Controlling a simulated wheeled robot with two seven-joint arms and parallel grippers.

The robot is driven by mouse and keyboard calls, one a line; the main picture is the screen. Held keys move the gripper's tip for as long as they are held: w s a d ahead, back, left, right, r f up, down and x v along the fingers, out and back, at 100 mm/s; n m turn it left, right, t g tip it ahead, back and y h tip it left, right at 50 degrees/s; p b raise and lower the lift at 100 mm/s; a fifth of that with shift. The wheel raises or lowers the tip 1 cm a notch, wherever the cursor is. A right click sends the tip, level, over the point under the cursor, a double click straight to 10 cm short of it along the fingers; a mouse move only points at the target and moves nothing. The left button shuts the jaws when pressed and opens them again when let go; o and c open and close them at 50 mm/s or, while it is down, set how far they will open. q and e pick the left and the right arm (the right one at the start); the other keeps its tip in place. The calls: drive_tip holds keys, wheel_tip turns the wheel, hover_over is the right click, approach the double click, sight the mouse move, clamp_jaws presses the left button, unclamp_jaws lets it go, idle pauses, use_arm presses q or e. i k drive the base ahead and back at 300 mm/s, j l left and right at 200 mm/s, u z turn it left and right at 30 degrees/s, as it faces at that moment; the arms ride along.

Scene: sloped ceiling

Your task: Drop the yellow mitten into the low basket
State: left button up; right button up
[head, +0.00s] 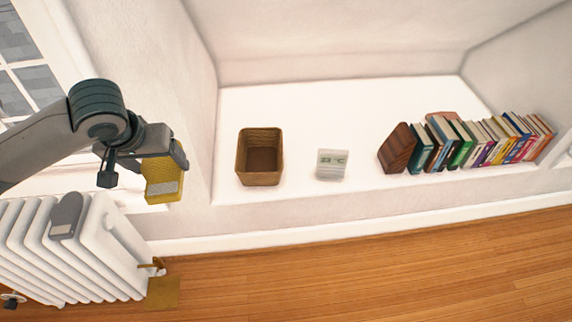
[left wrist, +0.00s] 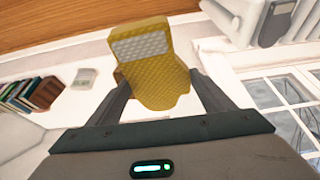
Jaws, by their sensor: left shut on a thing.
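The yellow mitten (head: 163,187) has a quilted surface and a pale grey patch. It hangs from my left gripper (head: 146,150) at the left of the head view, in front of the window corner and above the radiator. In the left wrist view the mitten (left wrist: 155,75) sits between the two fingers of my left gripper (left wrist: 163,88), which is shut on it. The low basket (head: 260,179) is brown, woven and open at the top. It stands on the white ledge, to the right of the mitten and apart from it. Its visible inside looks empty. My right gripper is out of view.
A small white digital display (head: 331,165) stands right of the basket. Farther right are a brown wooden block (head: 397,148) and a row of books (head: 480,142). A white radiator (head: 80,245) with a grey object (head: 66,215) on it is below my left arm. A mustard-coloured flat thing (head: 162,293) is beside the radiator.

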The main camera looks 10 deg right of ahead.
sight(257, 163)
drive_tip(key=i+l+z, duration=0.5)
drive_tip(key=i+l, duration=0.35)
drive_tip(key=l, duration=0.1)
